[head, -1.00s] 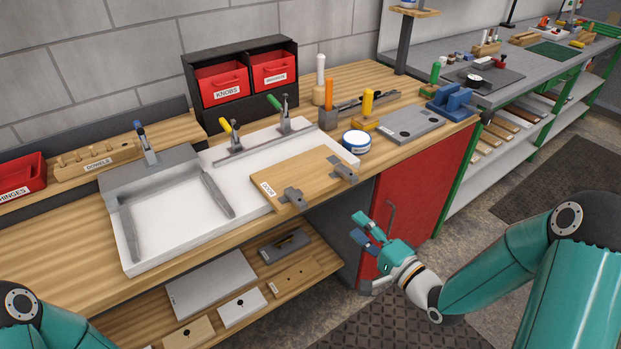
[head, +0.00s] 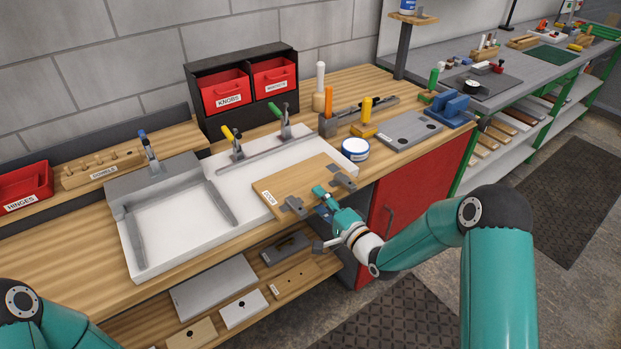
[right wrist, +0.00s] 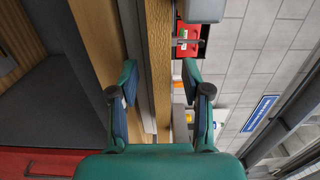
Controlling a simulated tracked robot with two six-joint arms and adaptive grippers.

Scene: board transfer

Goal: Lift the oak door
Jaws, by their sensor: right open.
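The oak door (head: 290,180), a flat pale board with a label at its left end, lies on the white fixture (head: 235,160). Two grey hinges (head: 294,206) sit at its front edge. My right gripper (head: 322,203) is open at that front edge, between the hinges, one finger above board level and the other lower. In the right wrist view, the door's edge (right wrist: 157,60) shows as a wooden strip between the spread fingers; I cannot tell whether they touch it. My left gripper is out of view; only part of that arm shows at the lower left.
Clamps with yellow (head: 227,133) and green (head: 285,110) handles stand behind the door. A white-and-blue tin (head: 355,150) sits close to its right. A lower shelf (head: 325,268) with plates and boards lies under the bench, and a red cabinet (head: 415,185) is to the right.

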